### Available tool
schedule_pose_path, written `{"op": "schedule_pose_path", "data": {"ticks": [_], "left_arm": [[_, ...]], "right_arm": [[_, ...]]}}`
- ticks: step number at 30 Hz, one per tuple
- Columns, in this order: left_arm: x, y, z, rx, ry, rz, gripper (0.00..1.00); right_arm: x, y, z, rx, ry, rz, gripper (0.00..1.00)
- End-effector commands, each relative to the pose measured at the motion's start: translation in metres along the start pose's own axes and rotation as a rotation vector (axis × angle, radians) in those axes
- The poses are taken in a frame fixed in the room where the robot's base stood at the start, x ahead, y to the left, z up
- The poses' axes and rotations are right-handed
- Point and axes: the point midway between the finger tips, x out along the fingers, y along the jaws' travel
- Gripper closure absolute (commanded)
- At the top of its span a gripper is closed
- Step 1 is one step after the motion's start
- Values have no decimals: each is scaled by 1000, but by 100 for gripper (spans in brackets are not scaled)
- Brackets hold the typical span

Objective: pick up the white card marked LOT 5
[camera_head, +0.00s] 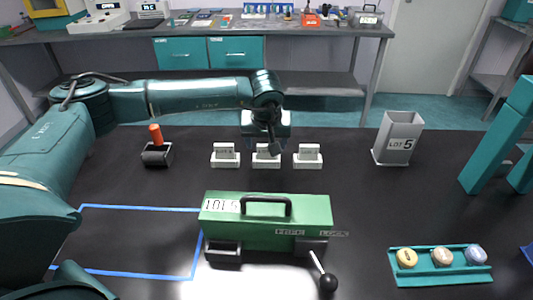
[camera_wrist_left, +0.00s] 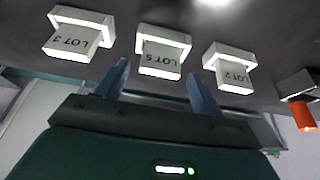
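The white card marked LOT 5 (camera_wrist_left: 160,64) stands in the middle one of three white holders (camera_wrist_left: 165,38). In the head view this card (camera_head: 267,150) is partly hidden behind my left gripper (camera_head: 271,143), and its print is too small to read. In the left wrist view my left gripper (camera_wrist_left: 158,72) is open, with one finger on each side of the LOT 5 card and nothing held. I cannot tell how far above or short of the card the fingertips are. My right gripper is not in view.
Cards LOT 3 (camera_wrist_left: 72,38) and LOT 2 (camera_wrist_left: 233,75) stand in holders on either side.

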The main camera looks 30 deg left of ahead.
Motion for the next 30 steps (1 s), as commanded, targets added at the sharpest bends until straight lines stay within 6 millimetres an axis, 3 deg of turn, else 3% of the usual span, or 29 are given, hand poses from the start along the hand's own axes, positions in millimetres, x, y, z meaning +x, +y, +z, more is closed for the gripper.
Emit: {"op": "schedule_pose_path", "data": {"ticks": [19, 26, 30], "left_arm": [[0, 0, 0, 0, 0, 0, 86], [-1, 0, 0, -1, 1, 1, 88], [-11, 0, -5, -2, 3, 2, 88]], "right_arm": [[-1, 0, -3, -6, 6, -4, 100], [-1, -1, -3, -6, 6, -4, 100], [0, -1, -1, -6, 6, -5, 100]]}}
